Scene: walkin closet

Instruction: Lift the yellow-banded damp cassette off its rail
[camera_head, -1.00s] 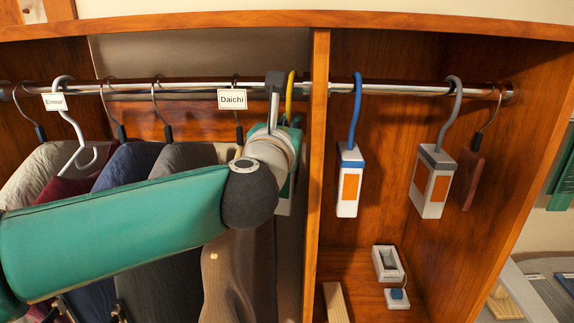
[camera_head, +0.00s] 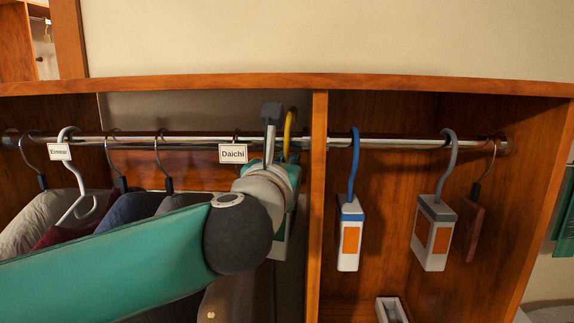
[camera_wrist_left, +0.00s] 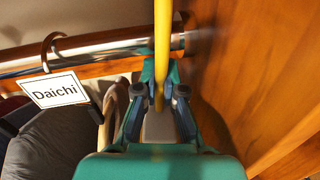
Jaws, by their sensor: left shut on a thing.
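The yellow hook (camera_head: 292,125) of the cassette shows just left of the wooden divider, its top standing clearly above the rail (camera_head: 390,143). Below it, part of the pale cassette body (camera_head: 281,245) shows behind my wrist; its band is hidden. In the left wrist view my left gripper (camera_wrist_left: 161,88) is shut on the yellow stem (camera_wrist_left: 163,45), which passes in front of the rail (camera_wrist_left: 100,52). Whether the hook still touches the rail cannot be told. My right gripper is not in view.
The wooden divider (camera_head: 317,200) is close on the right. Beyond it hang a blue-hooked cassette (camera_head: 350,235), a grey-hooked cassette (camera_head: 433,235) and a brown block. Left are hanging clothes, a "Daichi" tag (camera_head: 233,153) and an "Elinor"-like tag (camera_head: 59,152).

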